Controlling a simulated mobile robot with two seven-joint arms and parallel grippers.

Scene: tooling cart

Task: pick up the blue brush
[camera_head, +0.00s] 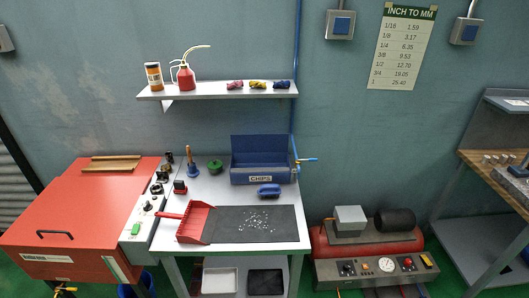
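A small blue object (269,190), most likely the blue brush, lies on the light table (200,190), just in front of the blue bin marked CHIPS (260,174). Its bristles cannot be made out. Another small item (192,170) with a blue base and an upright wooden handle stands at the table's back left; what it is cannot be told for sure. Neither of my grippers shows in the head view.
A red dustpan (194,222) lies beside a dark mat (226,228) strewn with pale chips. A green round item (215,167) stands behind. A wall shelf (215,91) hangs above. A red machine (75,215) adjoins the left side; a compressor (367,238) stands to the right.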

